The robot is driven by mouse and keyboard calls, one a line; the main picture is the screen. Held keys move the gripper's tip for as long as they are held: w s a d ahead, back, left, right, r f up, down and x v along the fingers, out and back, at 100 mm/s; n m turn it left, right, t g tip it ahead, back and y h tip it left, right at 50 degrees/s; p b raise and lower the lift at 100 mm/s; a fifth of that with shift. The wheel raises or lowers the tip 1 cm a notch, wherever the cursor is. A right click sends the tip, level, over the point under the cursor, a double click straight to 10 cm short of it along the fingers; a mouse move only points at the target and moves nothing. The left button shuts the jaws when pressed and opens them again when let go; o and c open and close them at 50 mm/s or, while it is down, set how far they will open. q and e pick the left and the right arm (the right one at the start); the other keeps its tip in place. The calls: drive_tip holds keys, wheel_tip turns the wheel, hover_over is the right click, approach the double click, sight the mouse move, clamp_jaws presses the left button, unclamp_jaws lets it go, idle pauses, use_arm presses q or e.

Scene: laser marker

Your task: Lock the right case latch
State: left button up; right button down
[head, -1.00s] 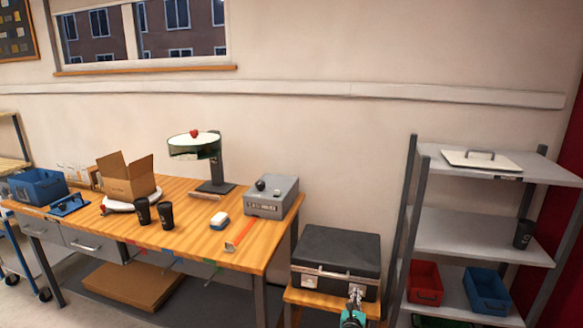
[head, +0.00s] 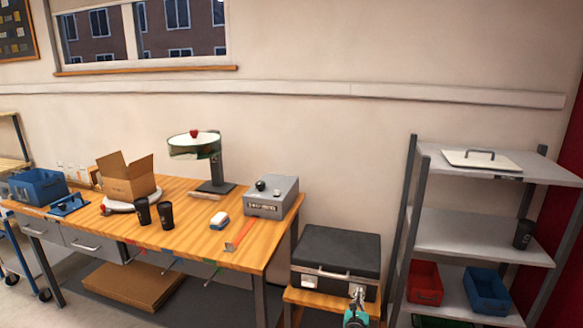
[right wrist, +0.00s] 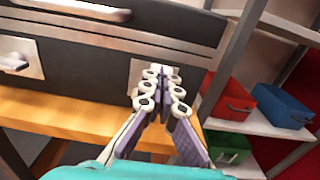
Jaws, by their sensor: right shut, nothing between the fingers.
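The closed black case (head: 335,252) sits on a small wooden stand, its front towards me. My right gripper (head: 357,291) is at the right part of the case front, fingers together and empty. In the right wrist view, the gripper's fingertips (right wrist: 163,73) are in front of the metal plate of the right latch (right wrist: 139,77) and partly hide it. I cannot tell whether they touch it or whether the latch is locked. The left latch (right wrist: 17,57) and the pale handle (right wrist: 88,8) also show on the case front. My left gripper is not in view.
The wooden stand (head: 306,300) has a narrow bare edge before the case. A grey shelf (head: 465,232) with a red bin (head: 425,283) and a blue bin (head: 487,290) stands close on the right. The workbench (head: 190,236) is on the left.

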drive_tip(key=shift+s+r, duration=0.1)
drive_tip(key=shift+r, duration=0.15)
drive_tip(key=shift+v, duration=2.95)
drive_tip(key=shift+w+r, duration=0.1)
drive_tip(key=shift+w, duration=1.45)
drive_tip(key=shift+w+r, duration=0.15)
drive_tip(key=shift+w, duration=1.45)
drive_tip(key=shift+d+f, duration=0.2)
drive_tip(key=shift+f, duration=0.4)
drive_tip(key=shift+s+d, duration=0.2)
drive_tip(key=shift+d, duration=0.4)
drive_tip(key=shift+r, duration=0.15)
